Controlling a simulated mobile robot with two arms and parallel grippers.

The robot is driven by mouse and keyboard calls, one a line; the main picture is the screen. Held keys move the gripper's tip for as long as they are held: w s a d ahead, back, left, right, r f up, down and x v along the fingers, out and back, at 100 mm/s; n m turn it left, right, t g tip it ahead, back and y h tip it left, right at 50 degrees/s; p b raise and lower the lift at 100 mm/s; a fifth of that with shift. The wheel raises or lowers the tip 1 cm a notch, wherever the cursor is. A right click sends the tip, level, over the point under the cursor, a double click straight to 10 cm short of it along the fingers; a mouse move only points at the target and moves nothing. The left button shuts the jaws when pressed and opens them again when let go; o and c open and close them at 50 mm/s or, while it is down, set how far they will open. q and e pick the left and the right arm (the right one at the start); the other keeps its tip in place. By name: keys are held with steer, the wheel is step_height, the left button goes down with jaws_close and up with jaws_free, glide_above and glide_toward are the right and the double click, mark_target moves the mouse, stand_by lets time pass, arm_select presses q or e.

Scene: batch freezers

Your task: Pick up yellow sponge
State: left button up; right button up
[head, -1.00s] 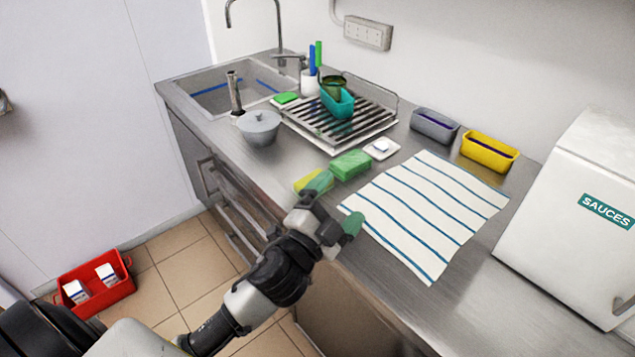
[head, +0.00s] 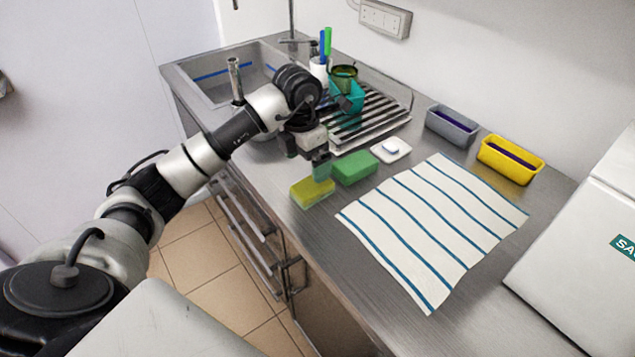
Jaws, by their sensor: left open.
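The yellow sponge (head: 312,193) lies flat on the steel counter, near its front edge. My left gripper (head: 311,163) is open and empty, pointing down just above and behind the yellow sponge. One green-tipped finger shows in front of the sponge's far edge; the other fingertip is hard to make out. I cannot tell whether the finger touches the sponge. My right gripper is not in view.
A small white dish (head: 391,150), a striped towel (head: 430,225) and a dish rack (head: 385,125) lie nearby. Grey (head: 452,126) and yellow (head: 510,160) bins stand at the wall. The sink (head: 210,85) is behind.

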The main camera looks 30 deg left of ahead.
mark_target(304, 188)
arm_select(q)
steer(key=shift+s+a+f+y, duration=0.1)
steer(key=shift+a+f+y, duration=0.1)
steer(key=shift+a, duration=0.25)
steer(key=shift+a+f+y, duration=0.1)
steer(key=shift+a+y, duration=0.1)
steer(key=shift+a, duration=0.2)
step_height(304, 188, down, 4)
steer(key=shift+r+p, duration=0.2)
steer(key=shift+p, duration=0.3)
steer(key=f+p, duration=0.1)
steer(key=f, duration=0.1)
steer(key=d+f, duration=0.1)
steer(key=f, duration=0.1)
steer(key=shift+f+p, duration=0.35)
steer(key=shift+w+a+f, duration=0.1)
steer(key=shift+w+f, duration=0.1)
steer(key=shift+f, duration=0.4)
steer(key=c, duration=1)
steer(key=shift+r, duration=0.1)
